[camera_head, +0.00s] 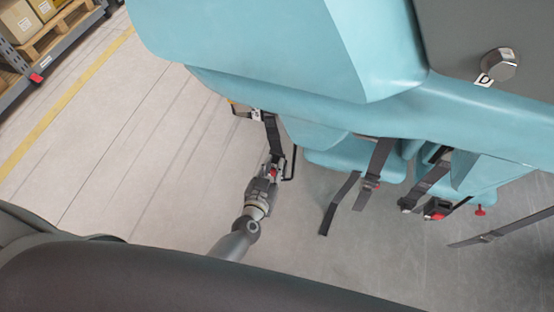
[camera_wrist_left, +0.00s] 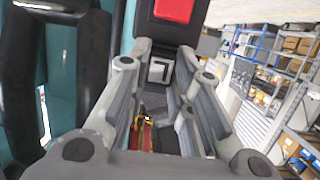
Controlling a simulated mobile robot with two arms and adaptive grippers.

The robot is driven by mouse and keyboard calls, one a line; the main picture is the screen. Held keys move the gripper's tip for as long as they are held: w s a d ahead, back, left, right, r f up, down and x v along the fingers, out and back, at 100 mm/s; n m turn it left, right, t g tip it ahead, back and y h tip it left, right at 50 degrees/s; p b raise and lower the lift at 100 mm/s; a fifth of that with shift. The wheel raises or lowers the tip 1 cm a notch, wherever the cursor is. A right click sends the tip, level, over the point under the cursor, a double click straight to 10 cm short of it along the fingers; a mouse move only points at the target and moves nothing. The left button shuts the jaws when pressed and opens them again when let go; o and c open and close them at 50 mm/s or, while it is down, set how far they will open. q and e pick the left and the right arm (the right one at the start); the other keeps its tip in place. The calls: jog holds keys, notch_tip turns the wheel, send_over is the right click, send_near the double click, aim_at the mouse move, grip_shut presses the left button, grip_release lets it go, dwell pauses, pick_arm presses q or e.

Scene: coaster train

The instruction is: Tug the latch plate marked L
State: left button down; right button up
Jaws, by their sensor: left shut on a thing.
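My left gripper (camera_wrist_left: 166,56) is shut on the plate, with a finger on each side. In the head view my left gripper (camera_head: 273,168) is at the lower end of a dark strap (camera_head: 272,136) below the teal seat. The plate itself is mostly hidden there. My right gripper is not in view.
The teal car body (camera_head: 270,45) fills the top of the head view. More dark straps (camera_head: 378,160) and a red buckle (camera_head: 437,210) hang to the right. A black bar (camera_head: 291,165) stands close beside my left gripper. Clear floor (camera_head: 140,130) lies left.

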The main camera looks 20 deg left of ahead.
pick_arm(q)
jog(key=shift+w+r, duration=0.1)
jog(key=shift+r, duration=0.05)
jog(key=c, duration=1.2)
grip_release()
jog(key=v, duration=1.2)
